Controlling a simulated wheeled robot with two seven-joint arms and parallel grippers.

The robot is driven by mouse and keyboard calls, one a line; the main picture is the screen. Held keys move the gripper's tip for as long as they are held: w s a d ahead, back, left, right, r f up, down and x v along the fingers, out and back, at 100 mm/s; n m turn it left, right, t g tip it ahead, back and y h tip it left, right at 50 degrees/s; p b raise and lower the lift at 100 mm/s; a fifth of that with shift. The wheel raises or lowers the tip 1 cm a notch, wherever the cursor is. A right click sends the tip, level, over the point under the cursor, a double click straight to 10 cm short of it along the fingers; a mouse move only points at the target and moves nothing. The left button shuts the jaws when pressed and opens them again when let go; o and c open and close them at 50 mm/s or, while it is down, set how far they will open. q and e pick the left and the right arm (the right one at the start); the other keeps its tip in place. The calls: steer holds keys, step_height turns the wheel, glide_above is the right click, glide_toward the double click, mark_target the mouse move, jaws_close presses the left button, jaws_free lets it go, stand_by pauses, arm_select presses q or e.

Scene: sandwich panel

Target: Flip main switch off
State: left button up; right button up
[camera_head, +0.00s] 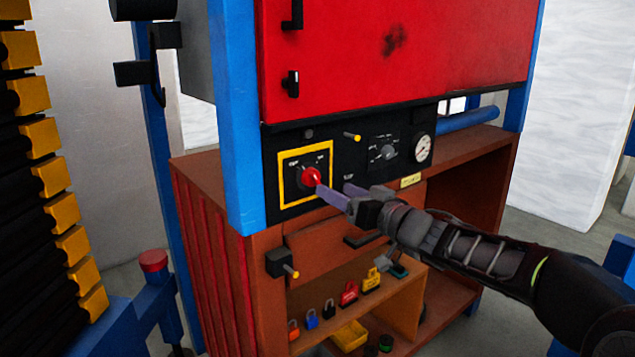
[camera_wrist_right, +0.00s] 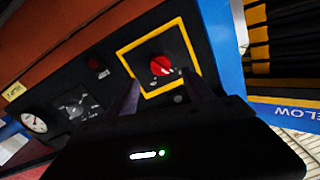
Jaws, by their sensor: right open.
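The main switch is a red rotary knob (camera_head: 310,178) inside a yellow square frame (camera_head: 281,181) on the black control panel (camera_head: 352,180). The knob also shows in the right wrist view (camera_wrist_right: 161,65), with the panel tilted there. My right gripper (camera_head: 336,193) comes in from the right, its fingers pointing at the knob. In the right wrist view its two fingers (camera_wrist_right: 160,97) are spread, one on each side of the frame's lower part. They look empty. I cannot tell whether a fingertip touches the knob. The left gripper is not in view.
A second dial (camera_head: 388,152) and a round gauge (camera_head: 423,148) sit right of the switch. A yellow peg (camera_head: 353,137) sticks out above. A red cabinet (camera_head: 400,55) is overhead. Several coloured padlocks, including a red one (camera_head: 349,293), hang or stand below.

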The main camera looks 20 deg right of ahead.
mark_target(317, 181)
steer(key=shift+w, duration=0.1)
steer(key=x, duration=0.7)
steer(key=shift+w+a+p, duration=0.15)
steer(key=shift+w+p, duration=0.2)
steer(key=shift+c, duration=0.4)
